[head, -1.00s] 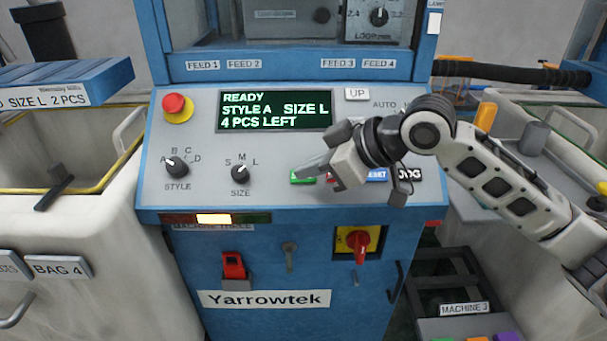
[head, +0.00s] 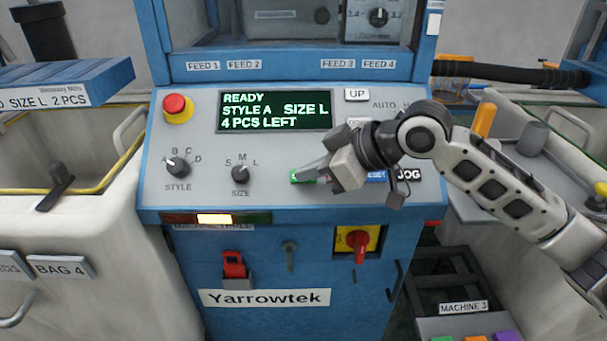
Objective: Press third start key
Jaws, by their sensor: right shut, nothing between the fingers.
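The green start key (head: 298,177) is on the sloped grey control panel (head: 210,130) of the blue Yarrowtek machine. My right gripper (head: 302,172) is shut and empty, its fingertips at the green key. I cannot tell whether the tips touch it. The gripper body hides the key to its right and part of the blue reset key (head: 376,177). The dark screen (head: 275,111) reads READY, STYLE A, SIZE L, 4 PCS LEFT. My left gripper is not in view.
A red emergency button (head: 175,105) is at the panel's upper left. The style knob (head: 178,167) and size knob (head: 241,174) stand left of the green key. The black JOG key (head: 409,175) is to the right.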

